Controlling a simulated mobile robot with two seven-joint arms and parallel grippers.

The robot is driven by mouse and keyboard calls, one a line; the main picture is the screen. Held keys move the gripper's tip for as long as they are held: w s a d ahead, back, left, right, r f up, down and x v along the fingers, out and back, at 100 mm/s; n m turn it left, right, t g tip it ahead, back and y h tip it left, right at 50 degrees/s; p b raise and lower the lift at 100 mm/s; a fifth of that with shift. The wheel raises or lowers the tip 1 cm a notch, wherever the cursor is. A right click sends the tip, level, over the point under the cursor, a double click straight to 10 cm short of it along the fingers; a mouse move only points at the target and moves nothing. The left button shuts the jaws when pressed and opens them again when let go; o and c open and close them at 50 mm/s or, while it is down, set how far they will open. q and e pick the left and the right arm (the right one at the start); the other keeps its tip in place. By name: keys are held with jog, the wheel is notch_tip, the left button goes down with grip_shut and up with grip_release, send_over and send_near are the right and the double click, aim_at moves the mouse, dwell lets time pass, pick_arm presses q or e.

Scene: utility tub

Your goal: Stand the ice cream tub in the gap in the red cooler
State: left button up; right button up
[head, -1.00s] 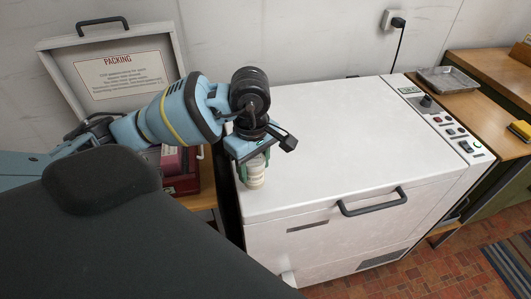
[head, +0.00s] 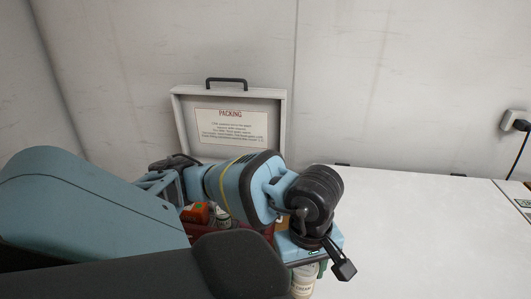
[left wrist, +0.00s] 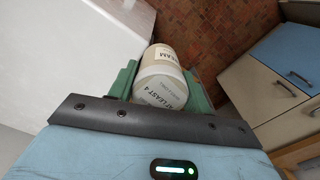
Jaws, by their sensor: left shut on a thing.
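The ice cream tub (head: 302,281) is a pale cylinder with a printed label. It also shows in the left wrist view (left wrist: 164,78), where part of the label reads "AT LEAST 4". My left gripper (left wrist: 160,74) is shut on the tub, with a green finger on each side. In the head view this gripper (head: 308,270) hangs at the bottom, in front of the white chest's left end. The red cooler (head: 265,231) shows only as a strip behind my left arm. Its gap is hidden. My right gripper is out of view.
An orange item (head: 196,214) and a bottle (head: 222,216) show beside my arm at the cooler. A raised lid with a PACKING sign (head: 231,126) stands behind. The white chest top (head: 420,225) is clear. Drawers (left wrist: 275,85) and brick floor (left wrist: 215,30) show below.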

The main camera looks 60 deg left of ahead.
pick_arm(q)
jog(key=w+d+f+m, duration=0.1)
jog(key=w+d+m, duration=0.4)
jog(key=m, duration=0.9)
jog(key=shift+d+m, duration=0.4)
jog(key=shift+d, duration=0.45)
jog(key=shift+a+f, duration=0.1)
